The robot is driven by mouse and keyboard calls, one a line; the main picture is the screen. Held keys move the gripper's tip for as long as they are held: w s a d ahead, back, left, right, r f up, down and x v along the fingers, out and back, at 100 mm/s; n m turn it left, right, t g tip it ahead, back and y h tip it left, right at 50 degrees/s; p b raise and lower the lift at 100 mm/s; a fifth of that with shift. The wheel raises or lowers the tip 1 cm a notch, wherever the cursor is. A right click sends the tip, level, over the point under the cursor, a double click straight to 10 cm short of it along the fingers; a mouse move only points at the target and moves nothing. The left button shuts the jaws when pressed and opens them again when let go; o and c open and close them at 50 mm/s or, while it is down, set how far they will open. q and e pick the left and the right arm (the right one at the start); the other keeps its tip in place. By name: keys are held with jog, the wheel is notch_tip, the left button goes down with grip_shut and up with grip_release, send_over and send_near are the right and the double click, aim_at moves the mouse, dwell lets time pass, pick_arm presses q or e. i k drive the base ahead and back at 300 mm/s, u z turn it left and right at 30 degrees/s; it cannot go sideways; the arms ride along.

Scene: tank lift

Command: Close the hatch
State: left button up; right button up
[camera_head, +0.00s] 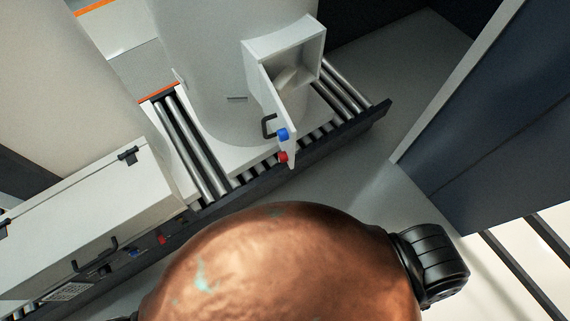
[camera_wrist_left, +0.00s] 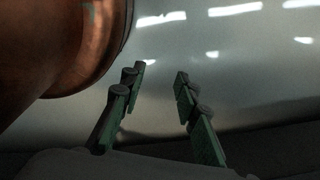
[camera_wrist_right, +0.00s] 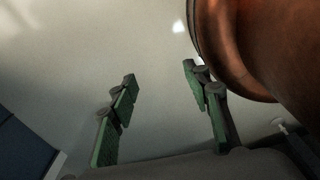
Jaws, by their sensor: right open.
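The hatch is a pale box-like frame (camera_head: 288,48) on the side of a white cylindrical tank (camera_head: 195,60) in the head view. Its door (camera_head: 282,105) stands open, swung out from the frame toward me. The door has a black handle (camera_head: 268,126), a blue knob (camera_head: 283,134) and a red knob (camera_head: 282,156). My left gripper (camera_wrist_left: 160,75) is open and empty in its wrist view. My right gripper (camera_wrist_right: 160,75) is open and empty in its wrist view. Neither gripper shows in the head view, and both are away from the hatch.
The tank stands on a roller conveyor (camera_head: 365,112) with a dark edge. A long pale box (camera_head: 80,215) with black latches and a handle lies at the left. A dark blue panel (camera_head: 500,110) rises at the right. Grey floor (camera_head: 405,65) is clear between conveyor and panel.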

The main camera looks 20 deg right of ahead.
aim_at(276, 113)
jog(key=u, duration=0.75)
jog(key=k, duration=0.85)
jog(key=z, duration=0.8)
